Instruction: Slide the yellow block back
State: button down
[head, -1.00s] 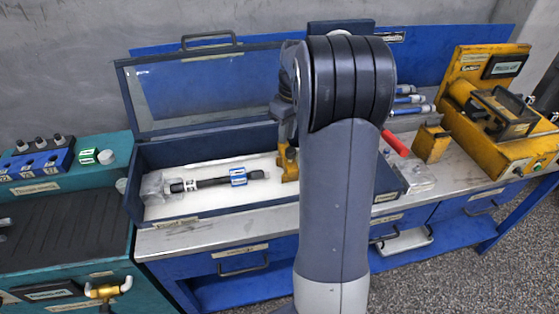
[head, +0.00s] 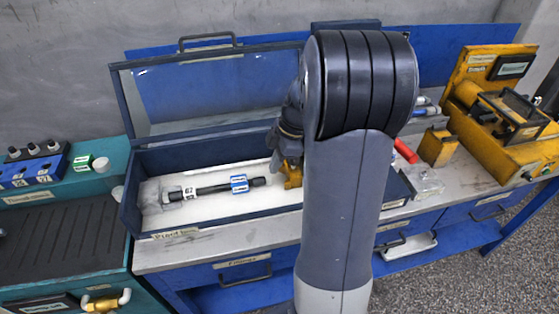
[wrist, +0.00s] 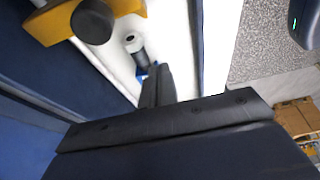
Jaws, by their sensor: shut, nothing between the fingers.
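A yellow block (head: 292,174) stands inside the open blue case at the right end of its white floor, partly hidden by my arm. In the wrist view a yellow piece with a dark round knob (wrist: 60,24) shows at the upper left, apart from the fingers; it appears to be this block. My gripper (wrist: 157,72) is shut and empty, its fingers pointing over the white floor of the case. In the head view the fingers are hidden behind my arm. Another yellow block (head: 438,148) stands on the bench to the right, outside the case.
A dark rod with a blue label (head: 239,184) lies in the blue case (head: 160,236), left of the block. The case's clear lid (head: 210,90) stands open behind. A red-handled tool (head: 406,152) and a yellow fixture (head: 510,148) are to the right.

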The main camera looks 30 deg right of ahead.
aim_at(298, 177)
jog(key=x, duration=0.7)
jog(key=shift+f, duration=0.1)
jog(key=d, duration=0.1)
jog(key=d+p, duration=0.1)
jog(key=shift+s+d+r, duration=0.2)
jog(key=shift+s+d, duration=0.4)
jog(key=shift+d, duration=0.35)
jog(key=d, duration=0.2)
jog(key=s+d+b, duration=0.1)
jog(key=d, duration=0.1)
jog(key=shift+s+d+f, duration=0.1)
jog(key=shift+d+f, duration=0.05)
jog(key=shift+d, duration=0.15)
